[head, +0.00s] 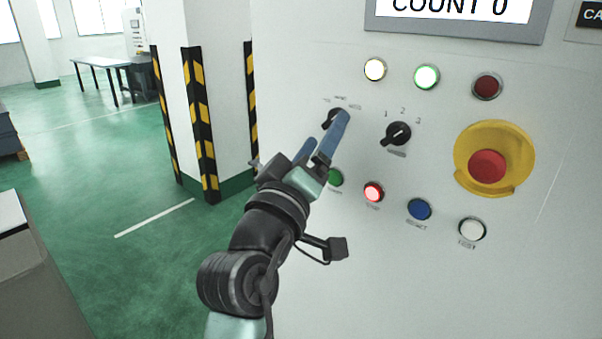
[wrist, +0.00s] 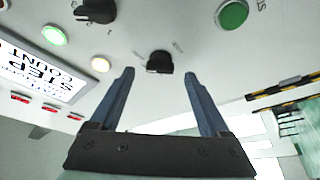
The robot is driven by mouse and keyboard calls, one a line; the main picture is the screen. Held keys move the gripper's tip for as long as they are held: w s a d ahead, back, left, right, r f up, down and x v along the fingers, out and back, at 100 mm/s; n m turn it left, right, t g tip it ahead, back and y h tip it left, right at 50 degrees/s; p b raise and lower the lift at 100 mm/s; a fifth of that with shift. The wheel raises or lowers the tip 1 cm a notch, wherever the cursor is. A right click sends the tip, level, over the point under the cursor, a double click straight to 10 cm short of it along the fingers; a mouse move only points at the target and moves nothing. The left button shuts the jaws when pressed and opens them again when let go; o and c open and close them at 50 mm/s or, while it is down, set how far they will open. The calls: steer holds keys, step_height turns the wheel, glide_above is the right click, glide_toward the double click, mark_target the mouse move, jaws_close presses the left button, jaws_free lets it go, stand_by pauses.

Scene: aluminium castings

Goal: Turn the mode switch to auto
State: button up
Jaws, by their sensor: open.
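The mode switch (head: 331,117) is a small black knob on the pale panel, the left of two black knobs, with small blurred labels above it. In the head view a blue finger partly covers it, and I cannot tell which label it points to. In the wrist view the mode switch (wrist: 160,61) shows just beyond and between the fingertips. My gripper (head: 329,126) is open with nothing in it, its two blue fingers reaching toward the panel. In the wrist view my gripper (wrist: 159,73) has its fingers spread on either side of the knob, with no visible touch.
A second black knob marked 1, 2, 3 (head: 397,133) sits to the right. Below are green (head: 336,177), lit red (head: 373,191), blue (head: 419,209) and white (head: 472,229) buttons. A red emergency button (head: 487,166) has a yellow surround. A striped pillar (head: 205,120) stands left.

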steer(key=b+v, duration=0.1)
steer(key=v, duration=0.8)
steer(key=shift+s, duration=0.35)
steer(key=shift+a, duration=0.1)
steer(key=s+d+r+m+t+y, duration=0.1)
steer(key=s+r+m+t+y, duration=0.2)
steer(key=r, duration=0.5)
steer(key=s+d+r+t+y+p, duration=0.1)
steer(key=s+d+r+t+y, duration=0.1)
steer(key=s+r, duration=0.45)
steer(key=s+d+r+m+t+y, duration=0.1)
steer(key=s+r+m+t+y, duration=0.15)
steer(key=r, duration=0.55)
step_height(320, 180, up, 13)
steer(key=p, duration=1.4)
steer(key=shift+s+a+r, duration=0.2)
steer(key=shift+a, duration=0.05)
